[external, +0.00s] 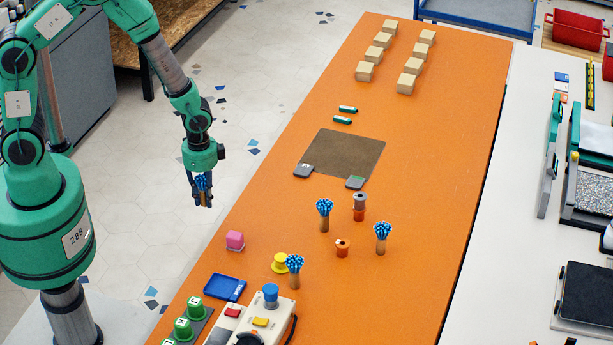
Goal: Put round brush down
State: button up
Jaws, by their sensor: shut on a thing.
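My gripper (202,202) hangs pointing down and appears left of the orange table's edge, in front of the tiled floor. It is shut on a round brush (203,183), whose blue bristles show between the fingers; its handle is mostly hidden. Three similar brushes with blue bristle tops and brown handles stand upright on the orange table (440,150): one near the middle (324,213), one to its right (382,237), and one nearer the front (294,270). The held brush is apart from all of them.
A brown mat (345,153) lies mid-table, with several wooden blocks (383,40) beyond it. Orange-and-grey pieces (359,205) stand among the brushes.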

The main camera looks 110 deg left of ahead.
jog(key=shift+n, duration=0.5)
jog(key=w+a+b, duration=0.1)
jog(key=w+a, duration=0.2)
jog(key=a, duration=0.2)
jog(key=w+a+b, duration=0.1)
jog(key=w+a, duration=0.2)
jog(key=a, duration=0.2)
jog(key=w+a+b, duration=0.1)
jog(key=w+a, duration=0.2)
jog(key=a, duration=0.1)
jog(key=shift+w+a, duration=0.25)
jog(key=shift+a, duration=0.15)
jog(key=shift+n, duration=0.5)
jog(key=w+a+b, duration=0.1)
jog(key=w+a, duration=0.1)
jog(key=a, duration=0.3)
jog(key=w+a+b, duration=0.1)
jog(key=a, duration=0.4)
jog(key=w+a+b, duration=0.1)
jog(key=w+a, duration=0.1)
jog(key=a, duration=0.4)
jog(key=shift+w+r, duration=0.2)
jog(key=shift+w, duration=0.1)
jog(key=shift+w+a, duration=0.1)
jog(key=shift+a, duration=0.4)
jog(key=shift+w+a, duration=0.1)
jog(key=b, duration=0.3)
send_over(338, 153)
jog(key=shift+f, duration=0.75)
